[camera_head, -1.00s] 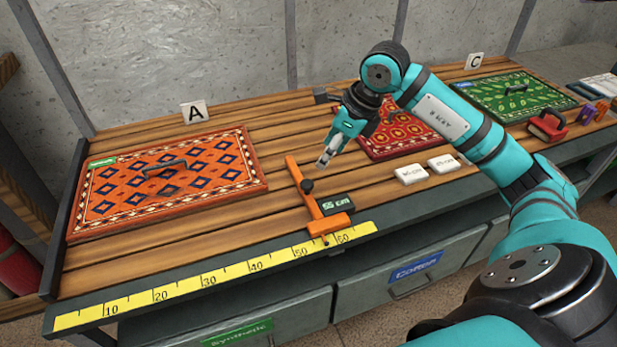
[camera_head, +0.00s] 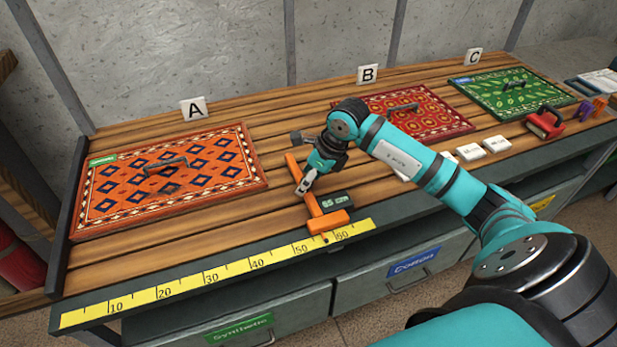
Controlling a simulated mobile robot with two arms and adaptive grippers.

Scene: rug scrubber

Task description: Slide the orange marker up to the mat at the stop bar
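The orange marker (camera_head: 315,205) is a slim bar across the planks with a wider foot (camera_head: 327,222) at the yellow ruler, near its right end. A small display reading 55 cm (camera_head: 336,202) sits on its right side. The patterned orange mat (camera_head: 235,180) with a dark handle and green tag lies at the left, its left edge close to the dark stop bar (camera_head: 62,225). Bare planks separate mat and marker. My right gripper (camera_head: 303,188) points down at the marker's black knob and hides it; whether its fingers grip the knob is unclear. My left gripper is out of view.
A red mat (camera_head: 440,118) by sign B and a green mat (camera_head: 505,100) by sign C lie to the right. White tiles (camera_head: 497,144) and a red-handled tool (camera_head: 545,122) sit near the front edge. My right arm partly covers the tiles.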

